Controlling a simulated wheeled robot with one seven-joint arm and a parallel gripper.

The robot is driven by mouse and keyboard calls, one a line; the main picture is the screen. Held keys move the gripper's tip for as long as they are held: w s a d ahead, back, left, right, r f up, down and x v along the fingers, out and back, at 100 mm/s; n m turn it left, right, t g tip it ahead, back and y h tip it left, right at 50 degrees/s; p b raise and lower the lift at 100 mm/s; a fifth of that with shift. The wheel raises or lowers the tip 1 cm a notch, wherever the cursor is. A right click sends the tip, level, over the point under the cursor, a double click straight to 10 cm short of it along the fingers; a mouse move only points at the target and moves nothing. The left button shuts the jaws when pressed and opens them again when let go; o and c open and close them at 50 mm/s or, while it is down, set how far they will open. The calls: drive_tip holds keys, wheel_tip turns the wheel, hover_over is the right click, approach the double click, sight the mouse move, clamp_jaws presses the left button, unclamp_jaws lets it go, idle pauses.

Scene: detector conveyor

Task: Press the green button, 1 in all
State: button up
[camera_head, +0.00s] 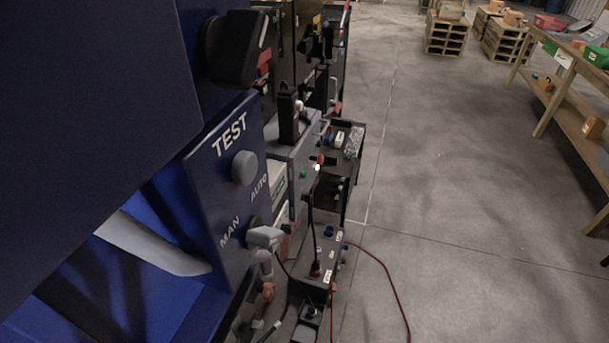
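A small green button (303,174) shows on the side of a grey control box (285,150), near the middle of the camera_head view. A small bright white spot (318,167) and a red part (321,158) sit close to the right of it. The button is small in the picture, and I cannot tell whether it is pressed in. I cannot make out my gripper anywhere in this view.
A blue panel (218,150) marked TEST, MAN and AUTO fills the left, with a round grey button (244,168). Dark boxes and cables crowd the middle, including a red cable (390,275) on the floor. Open concrete floor (470,170) lies right, before a wooden table (560,85).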

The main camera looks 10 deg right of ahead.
clamp_jaws()
idle(1.4)
